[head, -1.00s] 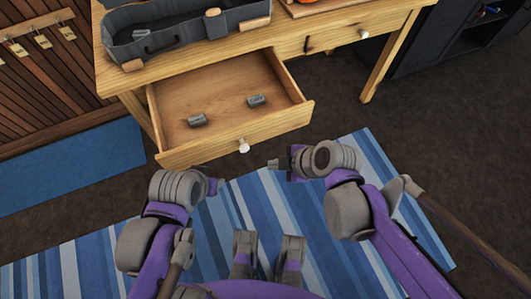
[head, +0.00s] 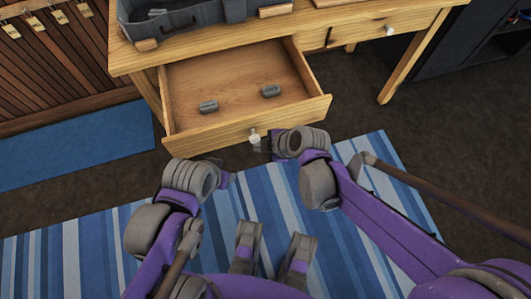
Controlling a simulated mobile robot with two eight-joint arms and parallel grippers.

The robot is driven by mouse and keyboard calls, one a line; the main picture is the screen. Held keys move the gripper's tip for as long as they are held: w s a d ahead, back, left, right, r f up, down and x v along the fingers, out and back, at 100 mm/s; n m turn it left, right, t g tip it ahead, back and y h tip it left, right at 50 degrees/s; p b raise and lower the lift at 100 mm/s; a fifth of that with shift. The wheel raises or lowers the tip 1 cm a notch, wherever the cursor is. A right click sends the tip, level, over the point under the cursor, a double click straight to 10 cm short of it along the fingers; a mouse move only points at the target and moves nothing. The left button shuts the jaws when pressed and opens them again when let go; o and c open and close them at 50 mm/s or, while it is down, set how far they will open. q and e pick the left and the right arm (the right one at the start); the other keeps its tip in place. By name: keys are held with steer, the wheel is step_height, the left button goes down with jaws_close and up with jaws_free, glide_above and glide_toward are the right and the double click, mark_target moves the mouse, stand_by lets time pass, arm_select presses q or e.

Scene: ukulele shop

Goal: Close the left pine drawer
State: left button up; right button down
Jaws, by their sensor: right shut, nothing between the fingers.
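The left pine drawer (head: 290,116) stands pulled out of the wooden table (head: 130,56), with two small grey objects (head: 208,107) inside. Its pale round knob (head: 254,135) is on the middle of the front panel. My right gripper (head: 262,144) is shut and empty, right at the knob; I cannot tell whether it touches. My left gripper (head: 222,165) is in front of the drawer's left part, lower in the picture; its fingers are too hidden to tell their state.
A closed drawer with a knob (head: 390,30) sits to the right in the same table. A striped blue rug (head: 90,245) covers the floor in front. A dark shelf unit (head: 450,50) stands at right.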

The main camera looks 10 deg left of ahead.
steer(key=shift+w+a, duration=0.2)
steer(key=shift+w, duration=0.15)
steer(key=shift+w, duration=0.15)
